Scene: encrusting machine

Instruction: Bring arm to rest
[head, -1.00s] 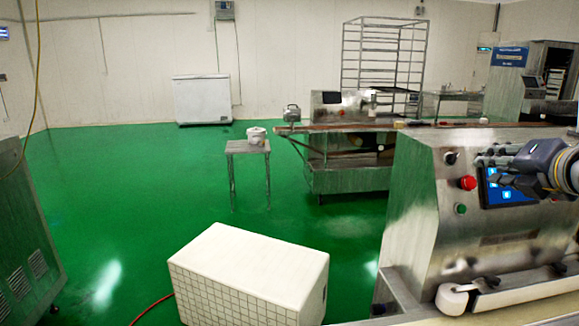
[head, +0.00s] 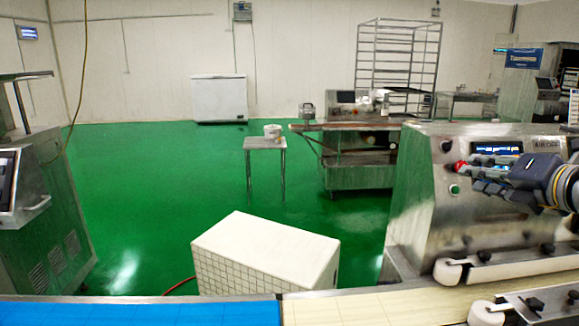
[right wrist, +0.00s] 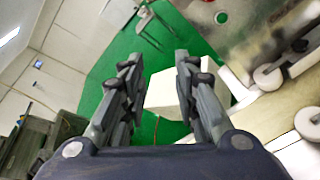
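My right gripper (head: 468,178) hangs at the right in the head view, in front of the encrusting machine's control panel. Its fingers overlap the red button (head: 461,167) in the picture, below the lit screen (head: 497,148); I cannot tell if they touch. In the right wrist view the gripper (right wrist: 157,60) has its two fingers spread apart with nothing between them. The steel machine (head: 425,210) also shows in the right wrist view (right wrist: 235,25). My left gripper is not in view.
A white tiled box (head: 265,252) stands on the green floor. A blue belt (head: 140,312) and a cream belt (head: 370,308) run along the bottom. A steel machine (head: 45,220) stands at left, a small table (head: 265,145) farther back. Open floor lies between.

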